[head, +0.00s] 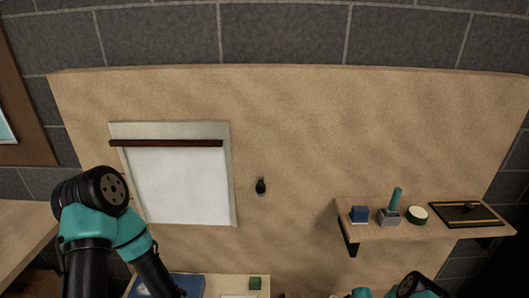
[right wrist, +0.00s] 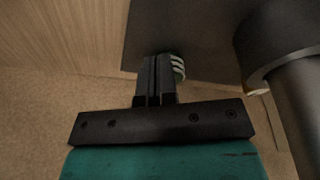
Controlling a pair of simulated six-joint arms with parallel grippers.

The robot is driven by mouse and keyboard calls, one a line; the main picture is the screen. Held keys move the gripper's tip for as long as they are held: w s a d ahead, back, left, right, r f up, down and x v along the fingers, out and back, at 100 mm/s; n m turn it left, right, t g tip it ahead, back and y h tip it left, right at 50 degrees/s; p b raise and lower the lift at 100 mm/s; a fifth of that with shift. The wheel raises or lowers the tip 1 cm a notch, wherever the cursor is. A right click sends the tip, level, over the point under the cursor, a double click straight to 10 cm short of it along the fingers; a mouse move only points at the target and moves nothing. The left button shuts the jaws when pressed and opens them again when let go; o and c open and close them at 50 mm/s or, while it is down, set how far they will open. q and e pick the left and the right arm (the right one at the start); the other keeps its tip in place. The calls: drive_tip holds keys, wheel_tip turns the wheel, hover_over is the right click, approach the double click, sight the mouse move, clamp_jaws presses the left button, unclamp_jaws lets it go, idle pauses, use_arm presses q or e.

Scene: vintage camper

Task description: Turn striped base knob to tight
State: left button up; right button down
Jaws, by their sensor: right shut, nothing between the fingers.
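The striped knob (right wrist: 178,67), with green and white bands, shows in the right wrist view against the underside or face of a dark panel (right wrist: 205,45). My right gripper (right wrist: 154,60) is shut and empty. Its fingertips overlap the knob's left side in the picture and partly hide it. I cannot tell whether they touch it. The knob's marking for tight is not visible. My left gripper is out of view; only my left arm shows at the left in the head view.
In the right wrist view a dark rounded body (right wrist: 280,40) with a thick grey post stands close on the right. In the head view a wall shelf (head: 390,231) holds several small items, and a green block (head: 255,282) sits on the surface below the white window panel (head: 180,185).

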drive_tip(key=shift+s+a+f, duration=0.15)
drive_tip(key=shift+a+f, duration=0.1)
drive_tip(key=shift+f, duration=0.05)
drive_tip(key=shift+s+f, duration=0.15)
drive_tip(key=shift+s, duration=0.3)
idle(0.4)
drive_tip(key=shift+d+r, duration=0.15)
drive_tip(key=shift+r, duration=0.4)
wheel_tip(320, 180, up, 5)
drive_tip(key=shift+w+r, duration=0.1)
drive_tip(key=shift+w, duration=0.05)
drive_tip(key=shift+w+r, duration=0.1)
drive_tip(key=shift+w+r, duration=0.35)
drive_tip(key=shift+r, duration=0.05)
